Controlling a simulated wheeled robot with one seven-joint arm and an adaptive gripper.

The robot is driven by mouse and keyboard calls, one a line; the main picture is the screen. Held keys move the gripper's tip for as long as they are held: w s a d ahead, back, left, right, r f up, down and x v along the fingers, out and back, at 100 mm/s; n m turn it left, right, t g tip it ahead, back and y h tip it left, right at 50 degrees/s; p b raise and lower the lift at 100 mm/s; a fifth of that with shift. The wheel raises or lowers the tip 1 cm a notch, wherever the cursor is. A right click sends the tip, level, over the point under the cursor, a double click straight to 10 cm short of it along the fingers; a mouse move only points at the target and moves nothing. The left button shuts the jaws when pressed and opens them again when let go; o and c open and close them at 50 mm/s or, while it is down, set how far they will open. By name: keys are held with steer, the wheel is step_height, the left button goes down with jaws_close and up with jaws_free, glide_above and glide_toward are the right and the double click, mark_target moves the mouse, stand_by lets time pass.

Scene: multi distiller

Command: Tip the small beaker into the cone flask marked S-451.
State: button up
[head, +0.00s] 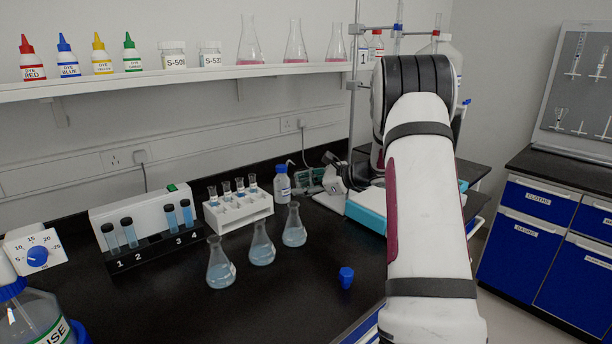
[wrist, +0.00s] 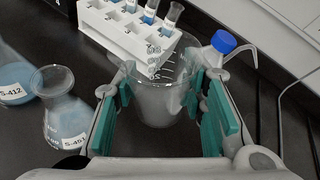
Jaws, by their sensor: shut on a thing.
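My gripper (wrist: 164,92) is shut on a clear small beaker (wrist: 158,108) with graduation marks, its teal pads on either side of it. The beaker looks upright in the wrist view; I cannot tell its contents. A cone flask whose label reads like S-451 (wrist: 66,118) stands left of my gripper, holding pale blue liquid. Its last digit is partly hard to read. Another cone flask, marked S-412 (wrist: 14,78), stands further left. In the head view several cone flasks stand on the black bench, labels not readable; my gripper there is small and partly hidden behind my arm.
A white rack of tubes (head: 238,210) stands behind the flasks. A blue-capped bottle (head: 282,184) is beside it, close to my gripper in the wrist view. A blue stopper (head: 346,277) lies on the bench. The front middle of the bench (head: 290,310) is clear.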

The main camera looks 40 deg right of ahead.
steer(key=shift+f, duration=0.1)
steer(key=m+p, duration=0.1)
steer(key=y+p, duration=0.1)
steer(key=shift+s+a+f+m+g+p, duration=0.25)
steer(key=shift+a+m+g+p, duration=0.05)
steer(key=shift+a+m+g, duration=0.1)
steer(key=shift+f, duration=0.25)
